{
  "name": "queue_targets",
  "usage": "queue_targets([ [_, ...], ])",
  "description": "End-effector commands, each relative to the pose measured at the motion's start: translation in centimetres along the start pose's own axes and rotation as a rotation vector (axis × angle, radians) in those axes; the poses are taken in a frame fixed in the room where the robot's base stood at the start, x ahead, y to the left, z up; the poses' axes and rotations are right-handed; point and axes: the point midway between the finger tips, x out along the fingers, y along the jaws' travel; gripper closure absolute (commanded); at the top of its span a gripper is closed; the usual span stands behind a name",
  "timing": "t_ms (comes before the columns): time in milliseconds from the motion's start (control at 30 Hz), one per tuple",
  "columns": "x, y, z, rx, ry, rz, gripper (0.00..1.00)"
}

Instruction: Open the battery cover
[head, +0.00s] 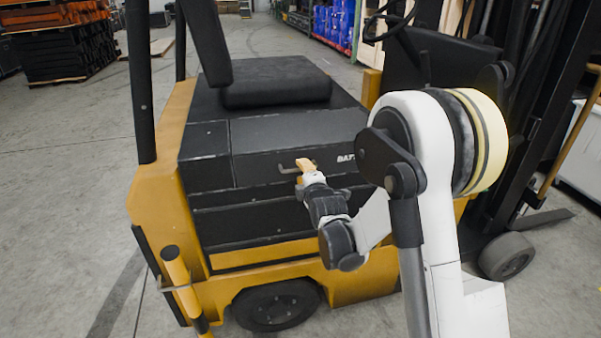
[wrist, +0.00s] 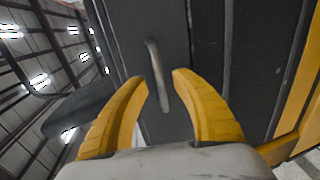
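The battery cover (head: 262,137) is a dark panel on the side of a yellow and black forklift, with partly hidden "BATT" lettering. It looks closed. Its bar handle (head: 290,168) sticks out at the panel's lower part. My gripper (head: 305,165) is at the handle. In the wrist view, the two yellow fingers of my gripper (wrist: 161,84) are apart, and the grey handle (wrist: 158,75) runs between their tips. I see gaps on both sides of the handle, so the fingers do not seem to grip it. My arm hides the right part of the cover.
The black seat (head: 275,82) sits above the cover, with a black post (head: 140,80) to its left. A yellow and black pole (head: 180,280) stands at the forklift's lower left corner. The mast (head: 540,90) is at right. Open concrete floor (head: 60,190) lies to the left.

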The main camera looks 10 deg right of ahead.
Motion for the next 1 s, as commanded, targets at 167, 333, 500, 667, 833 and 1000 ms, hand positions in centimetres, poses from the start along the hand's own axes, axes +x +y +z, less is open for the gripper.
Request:
queue_targets([
  [167, 1.7, 0.0, 0.0, 0.0, 0.0, 0.0, 0.68],
  [333, 1.9, 0.0, 0.0, 0.001, 0.0, 0.0, 0.68],
  [500, 1.9, 0.0, 0.0, 0.001, 0.0, 0.0, 0.75],
  [667, 1.9, 0.0, 0.0, 0.001, 0.0, 0.0, 1.0],
  [833, 1.8, 0.2, 0.0, 0.001, 0.0, -0.003, 1.0],
  [1000, 1.4, 1.4, 0.0, 0.001, 0.0, -0.033, 1.0],
])
